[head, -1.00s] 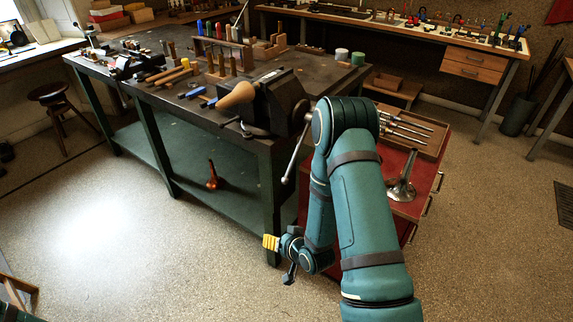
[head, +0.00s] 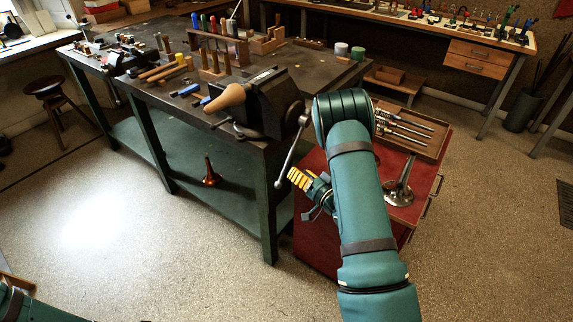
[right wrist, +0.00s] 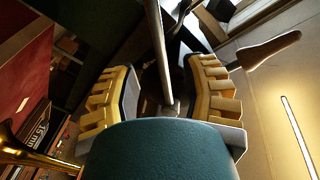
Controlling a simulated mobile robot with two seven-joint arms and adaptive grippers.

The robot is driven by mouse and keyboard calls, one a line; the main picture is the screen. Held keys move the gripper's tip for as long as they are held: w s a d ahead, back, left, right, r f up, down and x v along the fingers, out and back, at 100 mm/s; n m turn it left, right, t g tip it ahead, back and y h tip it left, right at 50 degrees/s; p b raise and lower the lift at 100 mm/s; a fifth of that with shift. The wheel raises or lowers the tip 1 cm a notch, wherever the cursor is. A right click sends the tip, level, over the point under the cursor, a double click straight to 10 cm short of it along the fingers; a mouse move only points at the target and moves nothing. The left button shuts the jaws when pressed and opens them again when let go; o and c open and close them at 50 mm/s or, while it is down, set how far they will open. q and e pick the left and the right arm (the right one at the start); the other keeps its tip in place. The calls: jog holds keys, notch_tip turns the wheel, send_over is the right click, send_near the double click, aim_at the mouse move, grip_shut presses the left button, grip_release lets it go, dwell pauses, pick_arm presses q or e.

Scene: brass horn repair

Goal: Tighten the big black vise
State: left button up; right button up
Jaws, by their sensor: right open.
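The big black vise (head: 268,100) is mounted at the near right corner of the dark workbench. Its long metal handle bar (head: 288,160) slants down and left from the screw hub. A tapered wooden piece (head: 226,98) sticks out on the vise's left side. My right gripper (head: 301,180), with yellow finger pads, is close to the lower part of the bar. In the right wrist view, the pads stand apart on both sides of the bar (right wrist: 158,45), whose knobbed end lies between them; contact is not visible. Only teal arm parts show at bottom left; my left gripper is out of view.
A red cabinet (head: 315,238) stands right of the bench, with a tool tray (head: 425,143) and a metal bell-shaped piece (head: 398,192) on top. A brass horn part (head: 210,173) stands on the bench's lower shelf (head: 185,155). The floor in front is clear.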

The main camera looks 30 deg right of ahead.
aim_at(287, 166)
jog(key=w, duration=0.6)
jog(key=shift+w+a, duration=0.2)
jog(key=shift+a, duration=0.2)
grip_shut()
